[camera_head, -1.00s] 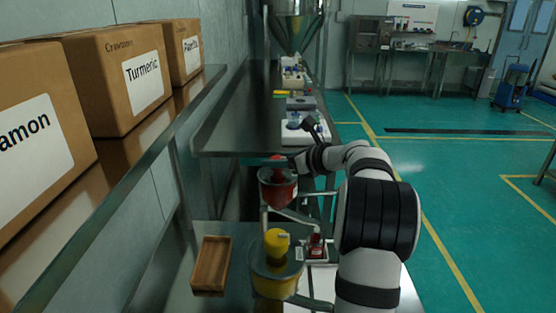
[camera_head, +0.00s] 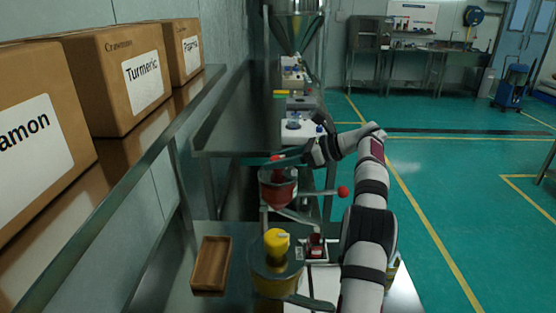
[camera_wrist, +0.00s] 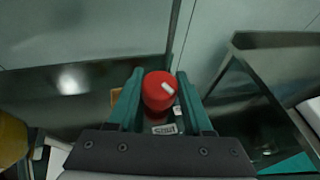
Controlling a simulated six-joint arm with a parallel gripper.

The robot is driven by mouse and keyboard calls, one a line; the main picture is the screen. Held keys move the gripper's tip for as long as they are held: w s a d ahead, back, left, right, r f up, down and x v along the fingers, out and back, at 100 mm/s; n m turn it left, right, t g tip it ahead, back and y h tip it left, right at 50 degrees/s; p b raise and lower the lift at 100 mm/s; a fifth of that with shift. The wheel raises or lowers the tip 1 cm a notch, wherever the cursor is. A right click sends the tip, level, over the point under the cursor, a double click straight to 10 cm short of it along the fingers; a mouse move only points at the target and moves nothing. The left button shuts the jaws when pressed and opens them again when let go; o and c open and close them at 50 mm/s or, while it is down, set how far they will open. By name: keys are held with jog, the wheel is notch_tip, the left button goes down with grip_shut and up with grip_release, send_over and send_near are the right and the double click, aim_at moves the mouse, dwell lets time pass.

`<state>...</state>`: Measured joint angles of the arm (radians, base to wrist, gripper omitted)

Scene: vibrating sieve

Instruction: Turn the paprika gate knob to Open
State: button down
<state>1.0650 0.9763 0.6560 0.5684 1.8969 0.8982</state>
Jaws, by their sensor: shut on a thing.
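The red paprika knob (camera_wrist: 158,91) sits between the two green fingers of my gripper (camera_wrist: 157,84) in the wrist view. My gripper is shut on it. A small label (camera_wrist: 165,129) lies just below the knob, too small to read. In the head view, the knob (camera_head: 277,163) is atop the red hopper (camera_head: 278,190), partly hidden by my gripper (camera_head: 276,160).
A yellow knob (camera_head: 277,241) tops the nearer hopper (camera_head: 276,276). A wooden tray (camera_head: 211,264) lies to its left. A red ball handle (camera_head: 343,191) stands to the right. Labelled boxes (camera_head: 139,72) line the left shelf.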

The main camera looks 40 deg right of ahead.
dwell(0.4)
jog(key=shift+c, duration=1.6)
grip_release()
jog(key=v, duration=0.7)
jog(key=shift+s, duration=0.2)
jog(key=shift+o, duration=0.2)
